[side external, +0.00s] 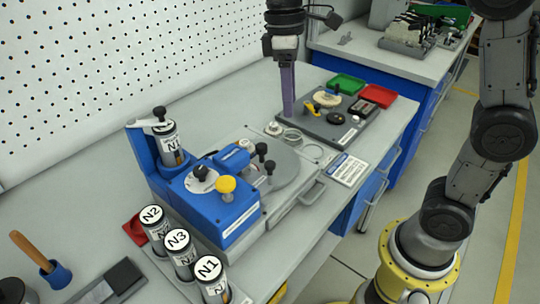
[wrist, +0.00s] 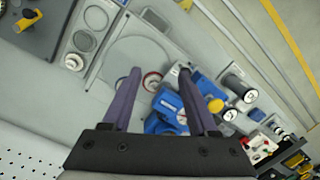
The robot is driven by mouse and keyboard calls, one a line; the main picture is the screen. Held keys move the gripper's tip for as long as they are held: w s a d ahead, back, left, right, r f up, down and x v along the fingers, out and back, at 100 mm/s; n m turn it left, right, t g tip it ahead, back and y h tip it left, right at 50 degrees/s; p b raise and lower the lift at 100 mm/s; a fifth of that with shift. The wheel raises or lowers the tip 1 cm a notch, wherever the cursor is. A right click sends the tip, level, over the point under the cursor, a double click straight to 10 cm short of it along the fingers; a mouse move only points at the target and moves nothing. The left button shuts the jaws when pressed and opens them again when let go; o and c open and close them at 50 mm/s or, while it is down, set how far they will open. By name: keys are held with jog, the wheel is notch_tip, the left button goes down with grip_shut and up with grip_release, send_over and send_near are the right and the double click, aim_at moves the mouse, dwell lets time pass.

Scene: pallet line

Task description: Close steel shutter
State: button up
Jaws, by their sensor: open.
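A grey steel plate assembly with a large round disc (side external: 278,166) lies on the bench beside the blue machine (side external: 218,200). A grey handle (side external: 312,193) sticks out at its front edge. Which part is the shutter is not certain. In the wrist view the disc (wrist: 130,62) lies flat beyond my fingertips. My gripper (side external: 289,112) hangs upright above the back of the bench, near the dark tray and behind the disc. In the wrist view my gripper (wrist: 160,73) has its two purple fingers apart with nothing held between them.
Black knobs (side external: 263,150) stand up between the machine and disc. A dark tray (side external: 325,122) with small parts sits at the back, beside green (side external: 347,83) and red (side external: 379,95) trays. Labelled canisters (side external: 180,248) stand at the front. A white perforated wall (side external: 120,70) bounds the left.

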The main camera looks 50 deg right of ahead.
aim_at(270, 163)
jog(key=s+a+r+n+t, duration=0.1)
jog(key=a+r+n, duration=0.25)
jog(key=a, duration=0.35)
jog(key=shift+m, duration=0.45)
notch_tip(270, 163, down, 14)
jog(key=shift+s+a+r, duration=0.1)
jog(key=shift+r, duration=0.1)
grip_shut()
jog(key=shift+r, duration=0.1)
dwell(0.8)
